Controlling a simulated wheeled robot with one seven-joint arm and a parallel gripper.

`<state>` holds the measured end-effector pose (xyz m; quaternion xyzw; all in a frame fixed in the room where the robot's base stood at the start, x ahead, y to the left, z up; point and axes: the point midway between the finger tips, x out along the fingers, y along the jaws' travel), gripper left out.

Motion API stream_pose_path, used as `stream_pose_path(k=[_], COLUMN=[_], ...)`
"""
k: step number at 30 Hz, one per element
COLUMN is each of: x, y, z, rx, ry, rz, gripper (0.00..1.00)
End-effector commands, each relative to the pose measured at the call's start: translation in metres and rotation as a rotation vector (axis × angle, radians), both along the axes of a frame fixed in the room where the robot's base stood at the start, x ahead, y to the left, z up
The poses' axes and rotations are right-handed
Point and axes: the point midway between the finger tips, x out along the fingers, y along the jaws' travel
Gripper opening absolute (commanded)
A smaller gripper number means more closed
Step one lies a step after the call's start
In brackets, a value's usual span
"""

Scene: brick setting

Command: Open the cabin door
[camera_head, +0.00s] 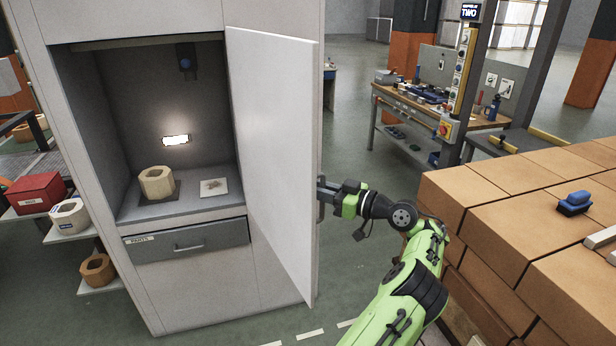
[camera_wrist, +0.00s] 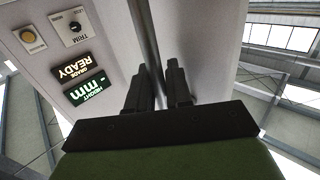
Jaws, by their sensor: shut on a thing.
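The cabin door (camera_head: 275,160) is a plain white panel. It stands swung out from the grey cabin (camera_head: 200,290), and the lit interior shows to its left. My gripper (camera_head: 323,192) is at the door's right edge, around mid-height, shut on what looks like the door handle, which is mostly hidden behind the door and fingers. In the wrist view the two dark fingers (camera_wrist: 161,80) point up along a grey panel, close together.
Inside the cabin, a beige hexagonal part (camera_head: 157,183) stands on the shelf above a grey drawer (camera_head: 185,242). A stack of brown blocks (camera_head: 520,205) stands close to my arm on the right. Floor is clear before the cabin.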

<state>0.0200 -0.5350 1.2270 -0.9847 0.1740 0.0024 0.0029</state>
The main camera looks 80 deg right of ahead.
Motion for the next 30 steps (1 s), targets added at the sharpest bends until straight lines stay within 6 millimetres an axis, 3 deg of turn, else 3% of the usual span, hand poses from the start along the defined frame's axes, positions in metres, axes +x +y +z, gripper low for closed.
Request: stream_pose_path(k=[16,17,19,27,30], x=[-0.008,-0.008,-0.008,-0.009,-0.017], y=[0.002,0.002,0.002,0.002,0.005], z=[-0.001,-0.001,0.0,0.0,0.001], rx=[-0.005,-0.005,-0.005,-0.007,-0.007], ry=[-0.004,-0.004,-0.004,-0.004,-0.005], rz=[-0.001,0.0,-0.001,-0.001,-0.002], gripper=[0.0,0.23,0.33,0.34,0.34])
